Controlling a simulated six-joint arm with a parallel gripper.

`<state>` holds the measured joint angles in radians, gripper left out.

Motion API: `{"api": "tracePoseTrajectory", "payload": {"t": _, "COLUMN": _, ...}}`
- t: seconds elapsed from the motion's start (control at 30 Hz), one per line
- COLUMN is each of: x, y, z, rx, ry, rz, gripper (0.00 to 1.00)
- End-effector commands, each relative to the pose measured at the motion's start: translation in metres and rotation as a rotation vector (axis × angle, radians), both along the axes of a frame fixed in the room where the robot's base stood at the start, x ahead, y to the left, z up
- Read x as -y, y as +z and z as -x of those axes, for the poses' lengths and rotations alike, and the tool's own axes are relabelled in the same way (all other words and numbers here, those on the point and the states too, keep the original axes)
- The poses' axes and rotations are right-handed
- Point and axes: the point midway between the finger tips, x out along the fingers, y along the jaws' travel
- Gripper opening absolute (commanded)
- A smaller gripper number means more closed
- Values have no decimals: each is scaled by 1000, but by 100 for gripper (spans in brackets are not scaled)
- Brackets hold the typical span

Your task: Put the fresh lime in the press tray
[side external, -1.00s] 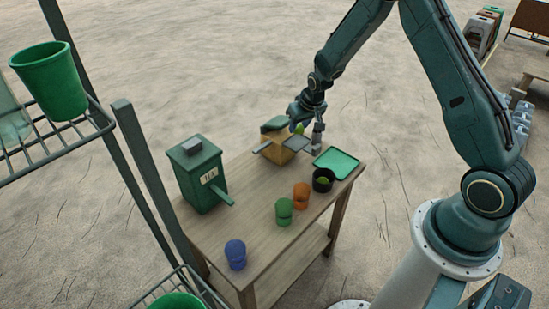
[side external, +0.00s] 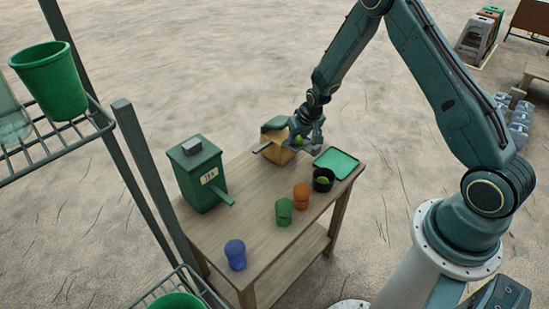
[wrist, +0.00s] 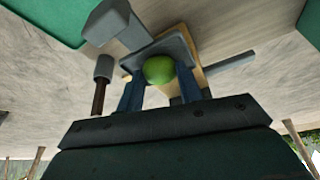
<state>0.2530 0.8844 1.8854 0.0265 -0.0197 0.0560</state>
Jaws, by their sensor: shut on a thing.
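My gripper (side external: 303,137) is shut on a green lime (wrist: 158,69), held between its two blue fingers in the wrist view. The lime (side external: 298,139) shows as a small green spot in the side view. The press is a yellow-tan block (side external: 272,153) with a dark green part on top. Its grey press tray (wrist: 170,47) is right behind the lime in the wrist view; I cannot tell whether they touch. In the side view my gripper mostly covers the tray. A black bowl (side external: 323,187) holds another green, lime-like thing.
A green tray (side external: 338,162) lies at the table's right end. Orange (side external: 301,197), green (side external: 284,212) and blue (side external: 236,255) cups line the near edge. A green box (side external: 197,173) with a label stands at the left. The middle of the wooden table (side external: 247,215) is clear.

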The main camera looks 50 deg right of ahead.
Motion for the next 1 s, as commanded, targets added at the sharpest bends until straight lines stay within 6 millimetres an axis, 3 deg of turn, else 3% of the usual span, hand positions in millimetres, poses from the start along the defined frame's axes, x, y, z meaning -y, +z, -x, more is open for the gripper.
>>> {"api": "tracePoseTrajectory", "payload": {"t": 0.23, "x": 0, "y": -3, "z": 0, "rx": 0, "ry": 0, "rz": 0, "gripper": 15}}
{"api": "tracePoseTrajectory", "payload": {"t": 0.27, "x": 0, "y": -3, "z": 0, "rx": 1, "ry": 0, "rz": 0, "gripper": 40}}
{"api": "tracePoseTrajectory", "payload": {"t": 0.3, "x": 0, "y": -3, "z": 0, "rx": 1, "ry": 0, "rz": 0, "gripper": 45}}
{"api": "tracePoseTrajectory", "payload": {"t": 0.73, "x": 0, "y": 0, "z": 0, "rx": 0, "ry": 0, "rz": 0, "gripper": 45}}
{"api": "tracePoseTrajectory", "payload": {"t": 1.0, "x": -2, "y": 17, "z": 6, "rx": 2, "ry": 0, "rz": 1, "gripper": 45}}
